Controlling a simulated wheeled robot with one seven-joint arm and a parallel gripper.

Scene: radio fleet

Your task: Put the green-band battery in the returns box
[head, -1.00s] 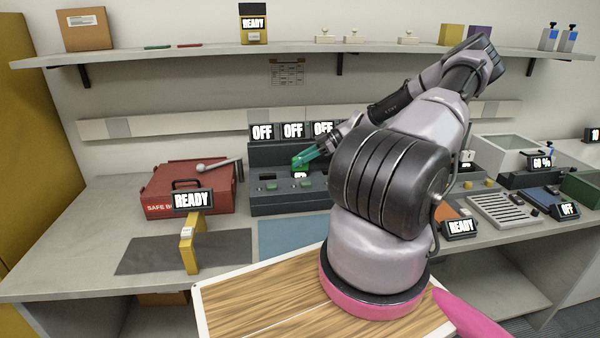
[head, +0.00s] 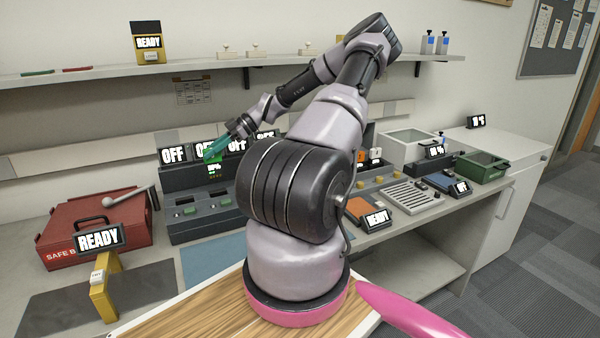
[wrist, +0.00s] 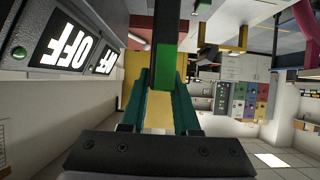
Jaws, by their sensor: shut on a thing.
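My gripper (head: 216,150) has teal fingers and is shut on the green-band battery (head: 213,161), a small dark block with a bright green band. In the head view it is above the dark charger (head: 200,225), in front of its OFF signs. In the wrist view the green band (wrist: 165,66) shows between the fingertips (wrist: 164,80), with the dark body extending beyond. I cannot read any label naming the returns box. An open green box (head: 482,168) stands at the right end of the counter, and an open pale bin (head: 408,147) stands left of it.
A red case (head: 90,228) and a yellow stand with a READY sign (head: 103,290) are at left. The shelf (head: 190,66) runs above.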

